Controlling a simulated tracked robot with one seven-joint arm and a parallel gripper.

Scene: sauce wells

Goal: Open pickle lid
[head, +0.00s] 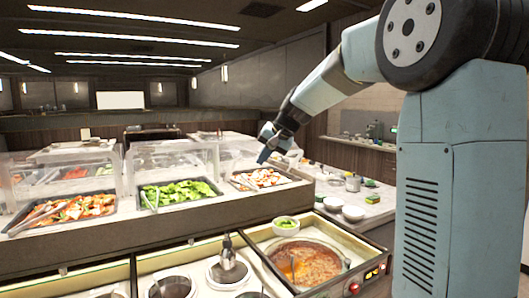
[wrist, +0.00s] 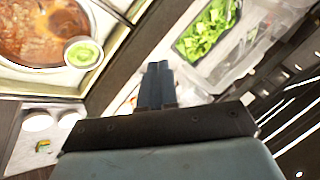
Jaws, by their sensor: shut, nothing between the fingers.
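No lid is clearly marked as the pickle lid. A clear plastic cover (head: 172,158) stands behind a tray of green pieces (head: 180,193); both also show at upper right in the wrist view, the green pieces (wrist: 208,30) beside clear plastic (wrist: 238,48). My gripper (head: 262,158) is shut and empty, near the right-hand food tray (head: 262,180). Its closed fingers (wrist: 157,68) show in the wrist view.
A large pan of red-brown stew (head: 305,262) and a small bowl of green sauce (head: 285,226) are at the front right. White bowls (head: 353,213) stand on the right side counter. A tray of mixed vegetables (head: 62,212) with tongs is at left.

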